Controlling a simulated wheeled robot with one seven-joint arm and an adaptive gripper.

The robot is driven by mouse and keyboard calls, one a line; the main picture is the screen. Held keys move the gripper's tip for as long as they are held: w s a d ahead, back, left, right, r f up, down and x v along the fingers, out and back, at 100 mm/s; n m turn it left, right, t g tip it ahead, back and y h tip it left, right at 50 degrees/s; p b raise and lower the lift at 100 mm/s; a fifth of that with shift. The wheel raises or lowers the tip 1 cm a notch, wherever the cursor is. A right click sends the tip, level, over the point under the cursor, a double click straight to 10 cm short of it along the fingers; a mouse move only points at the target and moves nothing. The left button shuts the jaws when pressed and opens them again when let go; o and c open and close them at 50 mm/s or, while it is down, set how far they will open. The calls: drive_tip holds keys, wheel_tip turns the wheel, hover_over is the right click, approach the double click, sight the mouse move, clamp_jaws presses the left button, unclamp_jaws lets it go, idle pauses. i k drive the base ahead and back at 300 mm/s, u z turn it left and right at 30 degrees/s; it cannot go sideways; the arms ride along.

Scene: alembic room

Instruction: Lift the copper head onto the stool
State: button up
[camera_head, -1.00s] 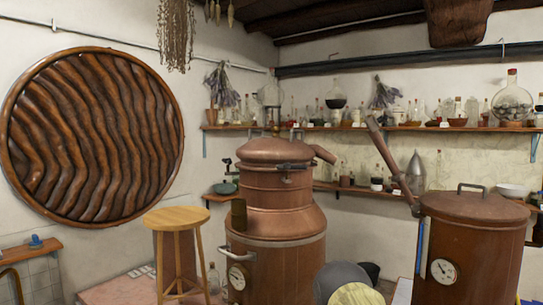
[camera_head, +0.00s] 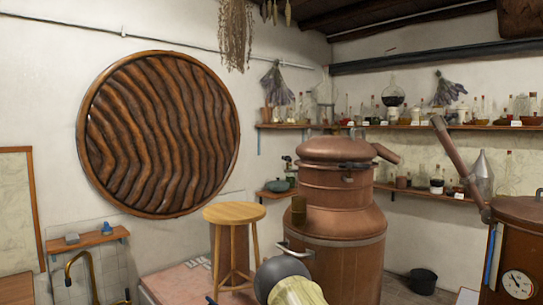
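The copper head (camera_head: 334,150) is a rounded dome with a short spout toward the right. It sits on top of the copper still body (camera_head: 333,226), at the centre right. The wooden stool (camera_head: 234,213) stands upright to the left of the still, and no object shows on its round seat. A grey and pale yellow part of my arm shows at the bottom edge, in front of the still and right of the stool. My gripper's fingers cannot be made out in this view.
A second copper vessel (camera_head: 518,240) with a dial stands at the right edge. A black bucket (camera_head: 423,281) is on the floor between the vessels. Shelves of bottles line the back wall. A brass tap (camera_head: 82,268) and a small wall shelf (camera_head: 88,241) are at lower left.

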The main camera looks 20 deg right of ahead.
sight(321, 153)
drive_tip(key=u, duration=1.4)
drive_tip(key=i, duration=2.2)
drive_tip(key=z, duration=3.4)
